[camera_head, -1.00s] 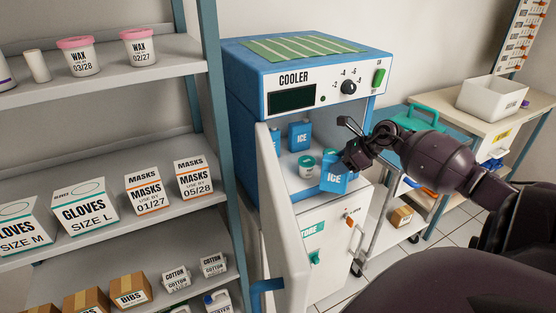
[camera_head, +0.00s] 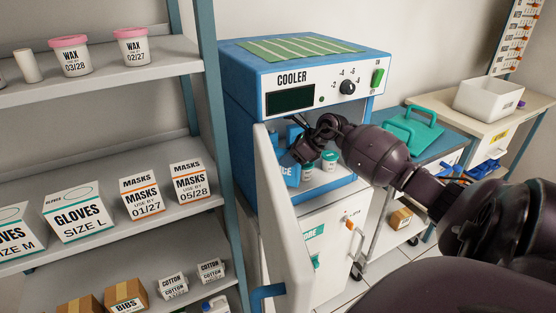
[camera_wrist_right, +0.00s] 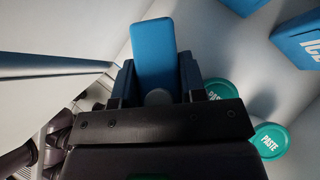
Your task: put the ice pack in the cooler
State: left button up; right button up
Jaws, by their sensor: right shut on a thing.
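The blue cooler (camera_head: 240,105) stands open in the middle of the head view, with its white door (camera_head: 285,225) swung out to the left. My right gripper (camera_head: 300,153) reaches into the open compartment and is shut on a blue ice pack (camera_head: 291,176). In the wrist view this ice pack (camera_wrist_right: 155,50) sits between the fingers. The door edge and gripper hide part of it in the head view. Whether it touches the cooler floor I cannot tell. Another ice pack (camera_wrist_right: 302,38) stands farther inside. My left gripper is out of view.
Paste jars with green lids stand in the cooler right of the held pack, one (camera_head: 329,160) near the right wall and one (camera_wrist_right: 220,88) by the gripper. A shelf rack (camera_head: 222,130) is left of the door. A cart with a teal-handled case (camera_head: 425,128) stands right.

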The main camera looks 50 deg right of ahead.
aim_at(283, 151)
jog(key=w, duration=0.1)
jog(key=w+a, duration=0.1)
jog(key=w, duration=0.1)
jog(key=shift+w+a+f, duration=0.1)
jog(key=shift+w+a, duration=0.05)
jog(key=shift+a, duration=0.2)
jog(key=shift+f, duration=0.6)
jog(key=shift+d, duration=0.1)
jog(key=shift+f+b, duration=0.2)
jog(key=shift+b, duration=0.15)
jog(key=o, duration=1.1)
jog(key=shift+s, duration=0.2)
